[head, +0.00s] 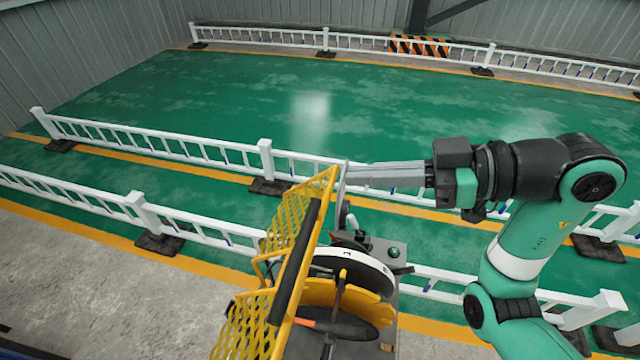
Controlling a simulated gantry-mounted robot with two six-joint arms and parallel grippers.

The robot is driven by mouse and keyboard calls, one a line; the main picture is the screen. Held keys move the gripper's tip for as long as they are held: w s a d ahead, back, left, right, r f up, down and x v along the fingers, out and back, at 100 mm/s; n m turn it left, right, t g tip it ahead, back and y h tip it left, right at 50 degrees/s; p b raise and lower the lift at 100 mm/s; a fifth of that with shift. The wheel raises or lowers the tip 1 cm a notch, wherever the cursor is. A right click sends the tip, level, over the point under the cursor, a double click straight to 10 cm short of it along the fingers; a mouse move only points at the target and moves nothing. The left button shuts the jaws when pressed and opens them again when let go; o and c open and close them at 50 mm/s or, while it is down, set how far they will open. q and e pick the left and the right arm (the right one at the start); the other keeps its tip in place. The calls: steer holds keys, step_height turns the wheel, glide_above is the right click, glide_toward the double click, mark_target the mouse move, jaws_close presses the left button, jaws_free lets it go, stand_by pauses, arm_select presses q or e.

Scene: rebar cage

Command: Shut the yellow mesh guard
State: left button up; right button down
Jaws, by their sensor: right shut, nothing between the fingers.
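The yellow mesh guard (290,218) stands raised and tilted on the left side of a grey machine (383,245). A long black bar (297,262) runs along it. The round white-rimmed disc and yellow inner part of the machine (350,263) lie uncovered to the right of the guard. My right gripper (350,176) reaches in from the right, shut and empty. Its fingertips are at the guard's upper right edge; I cannot tell whether they touch it. My left gripper is not in view.
White railings (265,160) on dark feet run behind and beside the machine. A green button (393,252) and a lever (352,222) sit on the machine near the guard. An orange-and-black striped barrier (420,46) stands far back. The green floor beyond is clear.

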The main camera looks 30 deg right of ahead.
steer(key=w+a+f, duration=0.2)
steer(key=w+a+f+p, duration=0.1)
steer(key=w+a+f, duration=0.1)
steer(key=w+a, duration=0.1)
steer(key=shift+f, duration=0.15)
steer(key=shift+s+d+f, duration=0.25)
steer(key=shift+f, duration=0.1)
stand_by(0.3)
